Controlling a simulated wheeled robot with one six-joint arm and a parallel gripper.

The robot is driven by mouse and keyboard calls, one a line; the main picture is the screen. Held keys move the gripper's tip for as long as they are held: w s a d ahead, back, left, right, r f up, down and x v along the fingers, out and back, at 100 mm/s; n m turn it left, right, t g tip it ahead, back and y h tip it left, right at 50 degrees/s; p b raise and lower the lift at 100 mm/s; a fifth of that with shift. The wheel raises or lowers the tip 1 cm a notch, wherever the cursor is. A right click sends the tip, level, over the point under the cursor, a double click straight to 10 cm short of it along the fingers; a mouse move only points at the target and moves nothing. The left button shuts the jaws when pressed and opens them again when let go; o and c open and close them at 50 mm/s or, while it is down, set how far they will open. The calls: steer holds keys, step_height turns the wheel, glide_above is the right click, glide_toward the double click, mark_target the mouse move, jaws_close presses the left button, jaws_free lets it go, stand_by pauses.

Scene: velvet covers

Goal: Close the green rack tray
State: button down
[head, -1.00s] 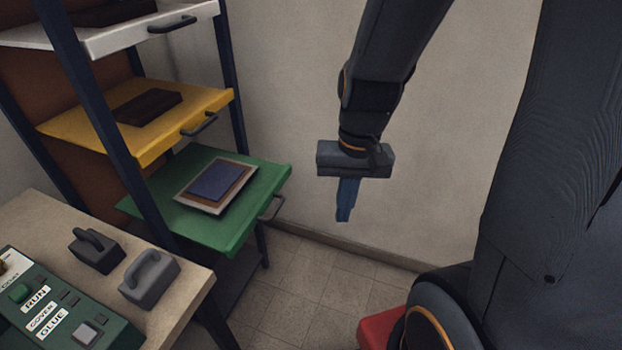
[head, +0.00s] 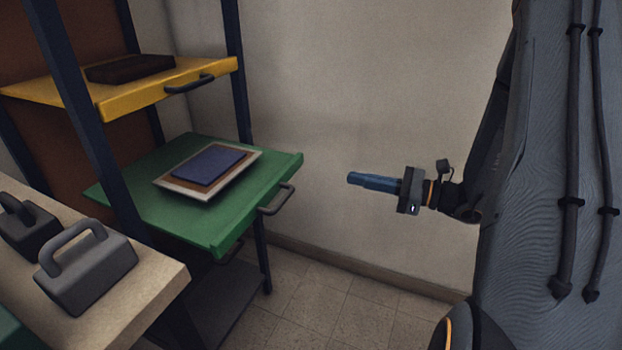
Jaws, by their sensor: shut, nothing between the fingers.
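The green rack tray (head: 240,211) sticks out of the dark-framed rack toward the right, with a dark handle (head: 276,199) on its front edge. A pale board (head: 178,186) with a blue panel (head: 208,167) on it lies on the tray. My gripper (head: 350,178) is to the right of the handle, apart from it, with its blue fingers shut, empty and pointing left toward the tray. Its height relative to the handle is hard to judge.
The yellow tray (head: 130,102) with a dark block (head: 131,68) is above the green one. A table (head: 150,290) at lower left bears a grey weight (head: 92,275) and a darker weight (head: 26,234). Tiled floor (head: 340,315) lies clear before the rack.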

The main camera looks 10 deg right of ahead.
glide_toward(298, 164)
steer(key=x, duration=0.6)
steer(key=shift+w+a, duration=0.1)
steer(key=shift+a, duration=0.15)
stand_by(0.3)
